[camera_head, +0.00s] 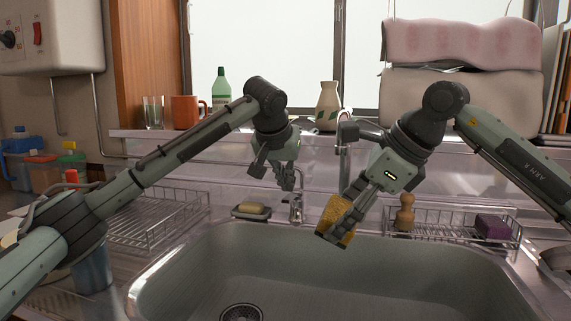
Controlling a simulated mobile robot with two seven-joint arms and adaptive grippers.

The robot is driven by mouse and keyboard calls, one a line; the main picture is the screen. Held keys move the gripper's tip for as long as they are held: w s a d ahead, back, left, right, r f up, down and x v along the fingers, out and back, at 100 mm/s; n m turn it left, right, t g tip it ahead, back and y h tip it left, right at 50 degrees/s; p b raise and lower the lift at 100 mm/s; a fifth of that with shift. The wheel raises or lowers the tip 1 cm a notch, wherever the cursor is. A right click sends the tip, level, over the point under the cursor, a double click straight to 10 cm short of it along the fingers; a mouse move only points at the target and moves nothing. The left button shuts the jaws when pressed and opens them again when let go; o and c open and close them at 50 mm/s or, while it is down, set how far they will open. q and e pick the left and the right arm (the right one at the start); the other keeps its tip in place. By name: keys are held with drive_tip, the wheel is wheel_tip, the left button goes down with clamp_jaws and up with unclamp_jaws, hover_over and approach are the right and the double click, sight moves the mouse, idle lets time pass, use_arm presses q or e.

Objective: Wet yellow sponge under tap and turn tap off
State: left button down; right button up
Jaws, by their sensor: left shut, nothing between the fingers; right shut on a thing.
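The yellow sponge (331,210) is held in my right gripper (341,229), whose fingers are shut on it above the back edge of the sink, right of centre. My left gripper (287,184) is shut and empty, at the back of the sink just above a small metal tap fitting (296,208). I cannot tell whether its fingers touch the fitting. A curved metal spout (342,130) stands behind my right gripper and is partly hidden by it. No stream of water can be made out.
The sink (200,262) is empty, with a drain (240,312) at the front. A soap dish (250,211) sits on its back rim. Wire racks stand on both sides, the right one with a wooden-coloured object (405,212) and a purple block (493,227). A bottle, mug, glass and vase line the shelf.

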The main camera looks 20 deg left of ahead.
use_arm(q)
drive_tip(key=shift+s+f, duration=0.1)
drive_tip(key=shift+f, duration=0.55)
